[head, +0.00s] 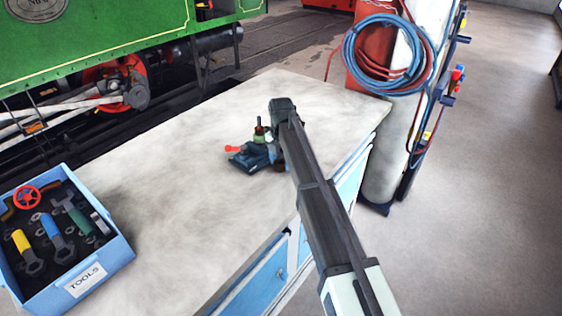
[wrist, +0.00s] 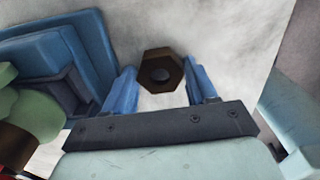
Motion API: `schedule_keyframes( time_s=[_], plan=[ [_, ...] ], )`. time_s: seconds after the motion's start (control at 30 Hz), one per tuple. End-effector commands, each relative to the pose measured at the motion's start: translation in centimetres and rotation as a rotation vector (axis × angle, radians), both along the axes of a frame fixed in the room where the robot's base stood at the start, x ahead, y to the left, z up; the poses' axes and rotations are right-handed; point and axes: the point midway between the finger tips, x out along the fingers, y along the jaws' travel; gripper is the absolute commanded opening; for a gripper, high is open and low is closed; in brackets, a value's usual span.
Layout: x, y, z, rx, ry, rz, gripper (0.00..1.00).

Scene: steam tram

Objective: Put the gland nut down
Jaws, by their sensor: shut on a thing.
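The gland nut, a brown six-sided nut with a dark round hole (wrist: 160,72), is between the two blue fingers of my gripper (wrist: 163,85) in the wrist view. My gripper is shut on it. In the head view the nut shows as a small brown shape (head: 279,166) under the end of my arm, above or on the pale workbench (head: 180,170). I cannot tell whether it touches the bench top. My arm hides most of the gripper in the head view.
A blue fixture (head: 248,158) with green and red parts stands close left of my gripper; it also shows in the wrist view (wrist: 60,62). A blue tool box (head: 105,262) stands at the bench's front left. The bench between them is bare. The bench's right edge is near.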

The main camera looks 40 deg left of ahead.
Motion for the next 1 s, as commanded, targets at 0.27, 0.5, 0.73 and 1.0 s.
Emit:
schedule_keyframes(
  time_s=[0.27,0.5,0.73,1.0],
  plan=[
    [0.0,0.0,-0.2,0.001,0.0,0.0,0.23],
    [0.0,0.0,-0.5,0.0,0.0,0.0,0.66],
    [0.0,0.0,-0.5,0.0,0.0,0.0,0.68],
    [0.0,0.1,1.5,0.001,-0.001,0.0,0.68]
  ],
)
